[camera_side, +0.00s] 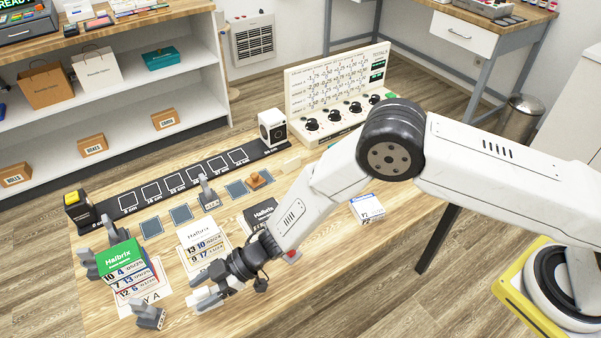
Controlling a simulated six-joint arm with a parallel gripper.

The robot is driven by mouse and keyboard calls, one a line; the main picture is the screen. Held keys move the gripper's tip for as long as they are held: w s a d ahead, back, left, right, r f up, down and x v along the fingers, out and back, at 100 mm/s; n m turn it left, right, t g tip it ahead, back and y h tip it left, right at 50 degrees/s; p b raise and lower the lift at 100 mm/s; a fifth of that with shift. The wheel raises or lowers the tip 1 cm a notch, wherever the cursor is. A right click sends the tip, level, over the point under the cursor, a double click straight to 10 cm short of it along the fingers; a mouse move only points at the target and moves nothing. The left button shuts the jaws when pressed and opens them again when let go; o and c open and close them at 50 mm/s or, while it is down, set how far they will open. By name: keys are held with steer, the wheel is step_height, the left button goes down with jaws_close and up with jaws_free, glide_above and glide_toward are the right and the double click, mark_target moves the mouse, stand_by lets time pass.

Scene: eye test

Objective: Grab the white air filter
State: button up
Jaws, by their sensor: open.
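A white wall unit with a dark slatted grille (253,39) hangs low on the far wall, beyond the table; it is the only thing in view resembling a white air filter. My gripper (204,297) is over the near left part of the wooden table, pointing left, far from that unit. Its pale fingers are open, and I see nothing held between them. Whether the fingers touch the table or a card below them is too small to tell.
On the table (335,262) are a green-topped Halbrix chart (122,256), a white chart (199,245), a black marked rail (180,184), a white-and-blue box (367,208) and a panel with knobs (338,85). Shelves (120,108) stand at the back left. A bin (520,119) stands right.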

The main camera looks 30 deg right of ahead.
steer(key=shift+a+f, duration=0.15)
steer(key=shift+a, duration=0.05)
stand_by(0.4)
jaws_close()
steer(key=shift+r, duration=1.15)
steer(key=s+d+r, duration=0.9)
steer(key=s+r, duration=0.1)
steer(key=shift+s+d+r, duration=0.15)
steer(key=shift+s+r, duration=0.05)
steer(key=shift+r, duration=0.2)
